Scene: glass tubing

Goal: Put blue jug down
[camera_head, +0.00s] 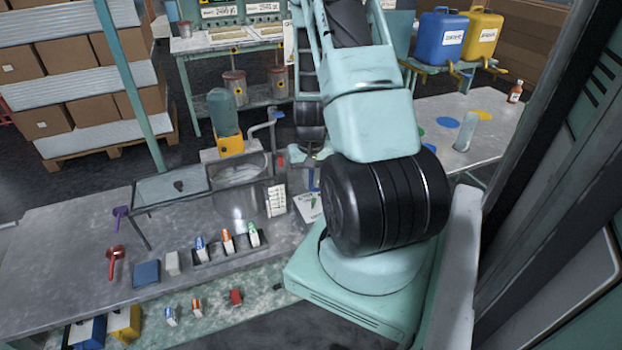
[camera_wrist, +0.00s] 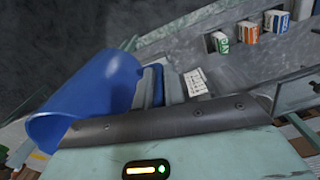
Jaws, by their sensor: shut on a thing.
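The blue jug (camera_wrist: 98,92) is large at the left of the wrist view, lying tilted in the picture with its open rim toward the lower left. My gripper (camera_wrist: 157,82) is shut on a narrow blue part beside the jug's body, which looks like its handle. In the head view, my arm hides most of my gripper and the jug; only a small bit of blue shows beside the arm above the bench. Whether the jug touches a surface cannot be told.
A right-hand table (camera_head: 500,105) bears a blue disc (camera_head: 447,122), a yellow disc (camera_head: 480,115), a pale jug (camera_head: 466,130) and a bottle (camera_head: 515,91). The near bench (camera_head: 60,240) holds a glass-sided basin, a tray with small boxes (camera_head: 227,241) and scoops. Cardboard boxes stand behind.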

